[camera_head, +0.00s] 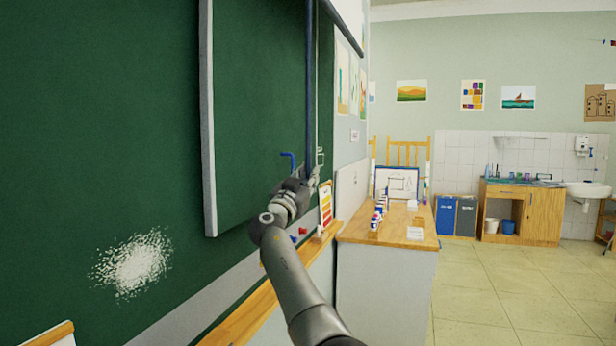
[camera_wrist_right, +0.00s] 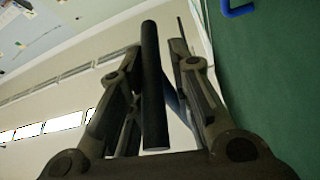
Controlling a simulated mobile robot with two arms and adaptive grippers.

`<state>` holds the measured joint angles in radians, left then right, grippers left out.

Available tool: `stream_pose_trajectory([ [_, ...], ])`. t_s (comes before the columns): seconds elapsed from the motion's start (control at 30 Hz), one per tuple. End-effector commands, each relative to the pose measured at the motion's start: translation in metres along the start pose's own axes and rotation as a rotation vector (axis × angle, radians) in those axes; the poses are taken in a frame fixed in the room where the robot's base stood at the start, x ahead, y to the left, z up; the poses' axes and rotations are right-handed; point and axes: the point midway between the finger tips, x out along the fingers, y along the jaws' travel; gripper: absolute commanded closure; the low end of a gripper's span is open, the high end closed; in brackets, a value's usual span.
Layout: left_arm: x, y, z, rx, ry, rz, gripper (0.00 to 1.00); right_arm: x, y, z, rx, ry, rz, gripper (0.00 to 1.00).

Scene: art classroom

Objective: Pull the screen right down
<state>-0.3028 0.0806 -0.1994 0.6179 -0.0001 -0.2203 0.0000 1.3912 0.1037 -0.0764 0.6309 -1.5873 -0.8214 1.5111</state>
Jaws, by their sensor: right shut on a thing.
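The white screen (camera_head: 343,18) shows only in part at the top of the head view, a pale sheet with a dark lower edge. A long, thin, dark blue pole (camera_head: 310,80) runs straight up from my right gripper (camera_head: 314,176) and leaves the top of the picture. Whether its upper end meets the screen is out of view. My right gripper is shut on a dark rod (camera_wrist_right: 152,90), which stands between its fingers in the wrist view. My left gripper is not in view.
The green chalkboard (camera_head: 100,120) fills the left, with a raised panel whose pale edge (camera_head: 208,120) stands out. A blue hook-shaped handle (camera_head: 288,158) is just left of my right gripper. A wooden-topped counter (camera_head: 390,231) stands to the right. Open tiled floor (camera_head: 510,290) lies beyond it.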

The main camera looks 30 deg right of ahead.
Motion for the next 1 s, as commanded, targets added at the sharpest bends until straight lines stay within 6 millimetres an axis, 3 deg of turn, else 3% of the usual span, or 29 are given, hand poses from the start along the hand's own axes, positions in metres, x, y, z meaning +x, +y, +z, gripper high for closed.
stream_pose_trajectory([
  [0.37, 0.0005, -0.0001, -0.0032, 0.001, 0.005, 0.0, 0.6, 0.002, 0.0036, 0.0017, 0.014, -0.003, 0.009, 1.0],
  [0.4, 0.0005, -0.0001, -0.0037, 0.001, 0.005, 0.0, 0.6, 0.0021, 0.0036, 0.0016, 0.014, -0.003, 0.009, 0.77],
  [0.5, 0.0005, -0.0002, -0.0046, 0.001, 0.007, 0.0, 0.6, 0.0019, 0.0033, 0.0015, 0.012, -0.002, 0.008, 0.65],
  [1.0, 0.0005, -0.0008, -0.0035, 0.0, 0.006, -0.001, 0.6, -0.0006, 0.0004, 0.0012, 0.006, 0.0, 0.002, 0.65],
])
